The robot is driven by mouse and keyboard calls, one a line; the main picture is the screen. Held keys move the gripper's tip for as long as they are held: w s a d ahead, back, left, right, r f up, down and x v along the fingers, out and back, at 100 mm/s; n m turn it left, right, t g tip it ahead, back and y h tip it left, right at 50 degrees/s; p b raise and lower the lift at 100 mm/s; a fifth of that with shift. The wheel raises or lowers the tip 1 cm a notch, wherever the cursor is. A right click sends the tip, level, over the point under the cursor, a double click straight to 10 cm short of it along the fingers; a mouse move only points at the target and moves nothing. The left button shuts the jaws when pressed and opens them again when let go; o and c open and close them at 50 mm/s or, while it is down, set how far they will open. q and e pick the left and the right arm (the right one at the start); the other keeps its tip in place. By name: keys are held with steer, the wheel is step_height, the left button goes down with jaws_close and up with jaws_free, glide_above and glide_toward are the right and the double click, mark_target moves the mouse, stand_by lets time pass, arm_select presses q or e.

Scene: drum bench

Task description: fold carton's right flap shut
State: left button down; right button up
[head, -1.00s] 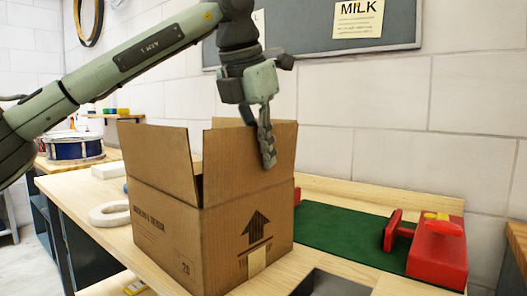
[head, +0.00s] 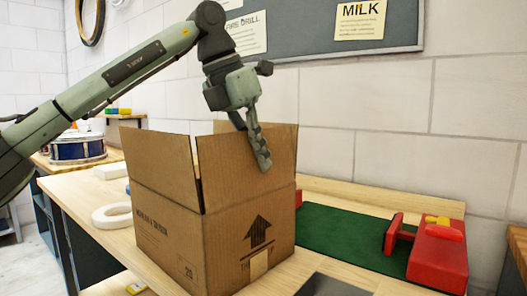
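The brown cardboard carton (head: 165,236) stands on the wooden bench with its top open. Its left flap (head: 160,168) stands up and leans outward. Its right flap (head: 225,172), above the side with the printed arrow, also stands up. My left gripper (head: 262,160) comes down from above, and its fingers overlap the right flap in the picture, pointing down. I cannot tell whether they touch it. The fingers look close together, but their gap is not clear. The carton's inside is hidden. My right gripper is not in view.
A green mat (head: 340,236) and a red clamp-like device (head: 438,256) lie right of the carton. A white ring (head: 110,215) lies to its left. A dark tray-like object (head: 335,285) is at the front. A blue drum (head: 78,148) stands at the back left.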

arm_select(q)
steer(key=shift+w+a+f+n+g+h, duration=0.25)
steer(key=shift+w+a+g+h, duration=0.3)
steer(key=shift+h, duration=0.25)
steer(key=shift+w+a+f+n+g+h, duration=0.25)
steer(key=shift+a+g+h, duration=0.25)
steer(key=shift+g+h, duration=0.25)
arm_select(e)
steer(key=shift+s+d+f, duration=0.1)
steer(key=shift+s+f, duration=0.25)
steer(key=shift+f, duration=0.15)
